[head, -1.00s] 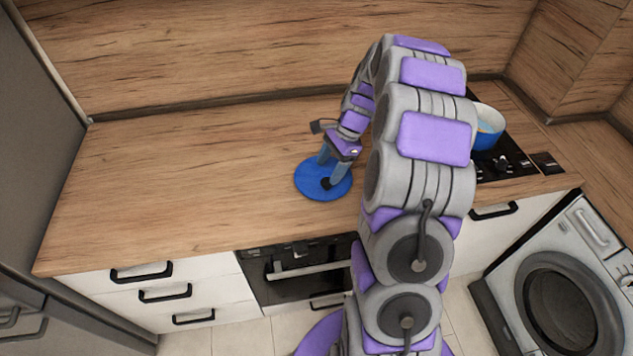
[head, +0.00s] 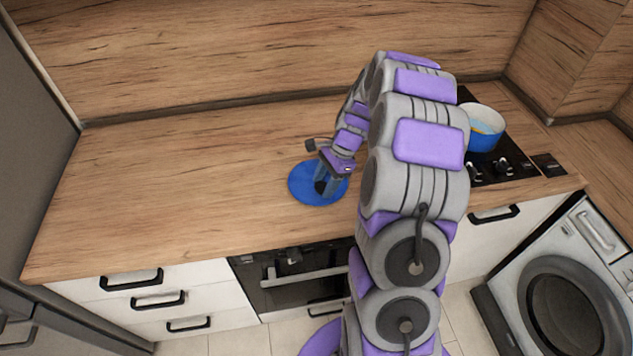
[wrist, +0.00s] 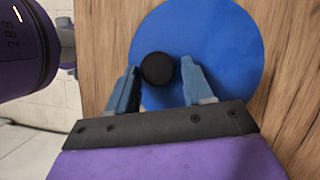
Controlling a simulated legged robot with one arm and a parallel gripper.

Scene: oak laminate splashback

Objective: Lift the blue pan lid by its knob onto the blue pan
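The blue pan lid (head: 303,190) lies flat on the wooden counter, left of my arm in the head view. In the wrist view the lid (wrist: 225,45) shows its round black knob (wrist: 158,68). My gripper (wrist: 160,80) is open, with its two blue-grey fingers on either side of the knob. The left finger is close to the knob and a gap shows at the right finger. In the head view my gripper (head: 325,182) is low over the lid. The blue pan (head: 484,130), with a pale inside, stands on the black hob at the right, partly behind my arm.
The hob (head: 515,160) is set in the counter's right end, with knobs at its front. The wooden counter (head: 180,190) is clear left of the lid. A wooden splashback (head: 250,60) runs behind. A washing machine (head: 560,280) stands at right.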

